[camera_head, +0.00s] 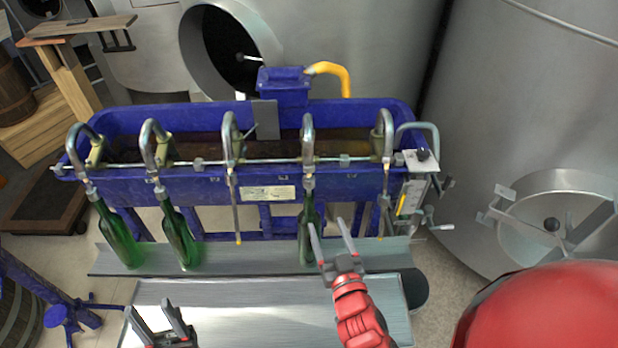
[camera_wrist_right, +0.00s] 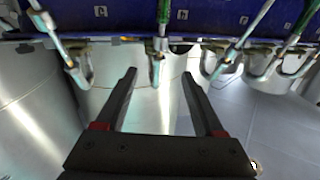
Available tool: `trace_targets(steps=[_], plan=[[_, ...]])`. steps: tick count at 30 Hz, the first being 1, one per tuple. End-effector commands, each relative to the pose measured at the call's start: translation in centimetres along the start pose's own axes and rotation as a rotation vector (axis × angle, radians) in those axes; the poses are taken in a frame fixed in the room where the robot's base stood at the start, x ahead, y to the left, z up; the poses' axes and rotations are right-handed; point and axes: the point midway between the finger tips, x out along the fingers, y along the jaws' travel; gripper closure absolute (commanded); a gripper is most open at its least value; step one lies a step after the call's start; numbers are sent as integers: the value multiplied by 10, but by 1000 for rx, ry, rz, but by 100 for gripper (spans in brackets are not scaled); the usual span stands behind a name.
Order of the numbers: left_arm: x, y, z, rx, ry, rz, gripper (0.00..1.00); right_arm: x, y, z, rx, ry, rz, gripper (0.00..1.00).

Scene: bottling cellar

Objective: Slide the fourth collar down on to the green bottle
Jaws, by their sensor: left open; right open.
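The blue filler has several bent spouts along its front. The fourth spout from the left (camera_head: 308,130) carries a small grey collar (camera_head: 308,182). A green bottle (camera_head: 308,235) stands upright below it; its neck top is close to the collar, and I cannot tell whether the collar sits around it. My right gripper (camera_head: 331,232) is open and empty, in front of and right of this bottle, one finger overlapping its edge in the picture. Its open fingers (camera_wrist_right: 159,76) also show in the right wrist view with nothing between them. My left gripper (camera_head: 152,312) is open and empty at lower left.
Two other green bottles, the first (camera_head: 118,238) and second (camera_head: 182,238), stand tilted in the picture under the left spouts. The third and fifth spouts have no bottle. A grey shelf (camera_head: 250,260) runs below. A valve block (camera_head: 412,192) is at the filler's right end.

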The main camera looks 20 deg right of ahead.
Motion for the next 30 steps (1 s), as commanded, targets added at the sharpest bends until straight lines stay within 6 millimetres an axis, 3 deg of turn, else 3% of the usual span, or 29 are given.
trace_targets(steps=[15, 17, 24, 30], plan=[[-48, 2, 8, 0, 0, 0, 50, 85, -1, 2, -6, 9, -3, 30], [-36, 2, 6, 0, 0, 0, 50, 99, -1, -5, -3, 6, -4, 30], [-25, 1, 4, 0, 0, 0, 50, 144, -2, -4, -3, 4, -4, 30], [-21, 1, 4, 0, 0, 0, 50, 163, -1, -1, -2, 2, -3, 30]])
